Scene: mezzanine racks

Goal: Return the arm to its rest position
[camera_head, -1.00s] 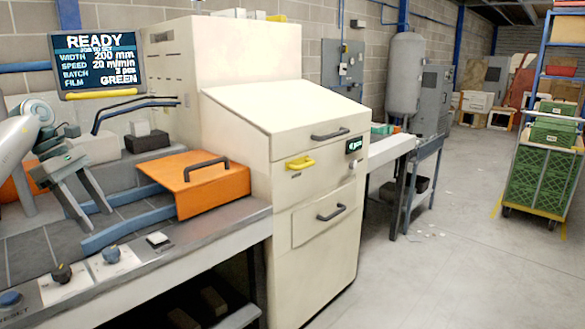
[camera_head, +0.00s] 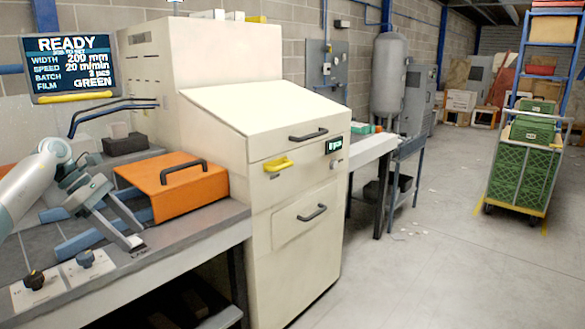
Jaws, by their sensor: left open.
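My left arm comes in from the left edge over the machine's infeed table. My left gripper (camera_head: 124,241) is open, with its two grey fingers apart and nothing visible between them. It is in front of and to the left of the orange cover (camera_head: 178,186) with the dark handle, near the table's front edge. One fingertip overlaps the spot by the small panel on that edge; whether it touches cannot be told. My right gripper is not in view.
The cream machine (camera_head: 270,130) with a yellow handle stands at the middle. A screen (camera_head: 73,67) reading READY hangs at upper left. Control knobs (camera_head: 35,281) line the table's front. A cart with green crates (camera_head: 524,165) stands at right. The floor (camera_head: 430,270) between is mostly clear.

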